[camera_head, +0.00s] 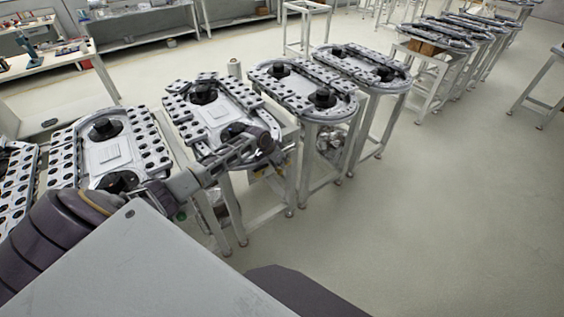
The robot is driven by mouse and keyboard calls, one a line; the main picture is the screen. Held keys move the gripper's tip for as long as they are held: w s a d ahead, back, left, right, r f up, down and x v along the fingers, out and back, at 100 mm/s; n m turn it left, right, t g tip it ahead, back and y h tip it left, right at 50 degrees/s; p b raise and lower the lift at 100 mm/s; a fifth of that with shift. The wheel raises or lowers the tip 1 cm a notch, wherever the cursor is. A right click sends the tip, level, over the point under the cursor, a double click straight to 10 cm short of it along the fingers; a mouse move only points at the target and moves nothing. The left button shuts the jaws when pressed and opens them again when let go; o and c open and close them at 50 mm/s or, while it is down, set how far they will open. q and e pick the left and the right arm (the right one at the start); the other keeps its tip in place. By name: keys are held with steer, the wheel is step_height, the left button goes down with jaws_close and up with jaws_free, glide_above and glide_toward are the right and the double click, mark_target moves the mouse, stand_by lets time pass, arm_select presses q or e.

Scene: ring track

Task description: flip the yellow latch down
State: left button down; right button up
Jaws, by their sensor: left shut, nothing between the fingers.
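My left arm comes in from the lower left and reaches over the near ring track (212,112), an oval of grey links on a white stand. My left gripper (264,146) is shut and empty at the right end of this track, close to its edge. The yellow latch cannot be made out; the gripper and the track's end may hide it. My right gripper is not in view.
Another ring track (100,155) stands to the left, close to the arm. More tracks (300,90) (362,68) stand to the right. Workbenches (150,32) line the back. The floor (440,210) at the right is clear.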

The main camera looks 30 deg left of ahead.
arm_select(q)
steer(key=r, duration=0.3)
steer(key=r+p, duration=0.1)
steer(key=shift+s+a+r, duration=0.2)
steer(key=shift+s+a, duration=0.05)
steer(key=shift+s, duration=0.15)
step_height(320, 180, up, 6)
glide_above(281, 170)
steer(key=s+a, duration=0.1)
steer(key=s, duration=0.2)
steer(key=shift+a+r+b, duration=0.2)
steer(key=shift+b, duration=0.1)
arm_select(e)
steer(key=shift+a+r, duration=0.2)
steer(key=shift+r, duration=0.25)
